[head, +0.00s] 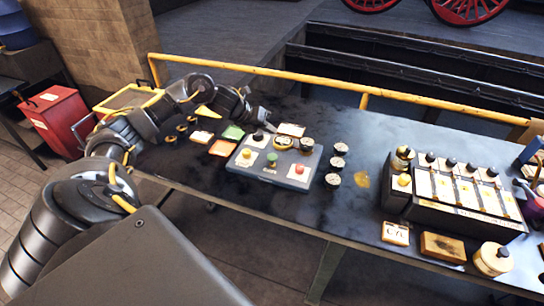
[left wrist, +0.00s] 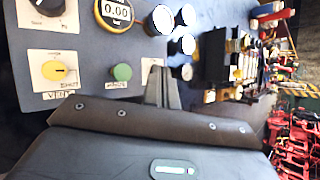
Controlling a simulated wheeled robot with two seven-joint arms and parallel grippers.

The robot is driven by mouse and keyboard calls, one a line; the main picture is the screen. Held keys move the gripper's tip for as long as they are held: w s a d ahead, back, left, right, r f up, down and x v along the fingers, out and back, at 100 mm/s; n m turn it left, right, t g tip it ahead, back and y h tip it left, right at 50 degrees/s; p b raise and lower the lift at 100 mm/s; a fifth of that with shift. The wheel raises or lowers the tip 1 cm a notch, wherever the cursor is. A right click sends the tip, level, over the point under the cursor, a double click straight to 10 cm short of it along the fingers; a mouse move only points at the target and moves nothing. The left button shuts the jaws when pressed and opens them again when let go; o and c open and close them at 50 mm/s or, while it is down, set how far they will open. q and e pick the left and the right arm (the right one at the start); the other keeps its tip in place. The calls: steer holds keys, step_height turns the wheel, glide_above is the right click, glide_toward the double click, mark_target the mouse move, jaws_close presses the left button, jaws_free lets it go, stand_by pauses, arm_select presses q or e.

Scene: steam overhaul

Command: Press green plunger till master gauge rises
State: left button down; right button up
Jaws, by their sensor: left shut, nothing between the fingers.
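The green plunger (head: 271,158) sits at the middle of the grey panel (head: 243,165) on the bench, between a yellow knob (head: 246,154) and a red knob (head: 299,169). In the left wrist view the plunger (left wrist: 122,72) is left of the fingers and apart from them. The round master gauge (head: 284,142) is at the panel's back; in the left wrist view its display (left wrist: 116,12) reads 0.00. My left gripper (head: 269,126) is shut and empty, near the panel's back edge by a black knob (head: 258,136). In the left wrist view its fingers (left wrist: 162,86) hide part of a white plate.
Several small dials (head: 336,163) stand just right of the panel. A black switch box (head: 463,195) stands farther right. Orange and green cards (head: 222,148) lie left of the panel. A yellow rail (head: 300,77) runs behind the bench.

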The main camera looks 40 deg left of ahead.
arm_select(q)
steer(key=shift+f, duration=0.1)
steer(key=b, duration=0.6)
glide_above(271, 157)
steer(key=f, duration=0.7)
steer(key=shift+s+a+f, duration=0.2)
steer(key=shift+f, duration=0.65)
steer(key=shift+b, duration=0.3)
stand_by(0.5)
steer(key=shift+f+b, duration=0.35)
steer(key=shift+f, duration=0.05)
steer(key=shift+s+d+f+b, duration=0.1)
steer(key=shift+f+b, duration=1.15)
steer(key=shift+f, duration=0.2)
stand_by(1.0)
steer(key=shift+r, duration=0.1)
steer(key=shift+r+p, duration=1.15)
steer(key=shift+r, duration=0.55)
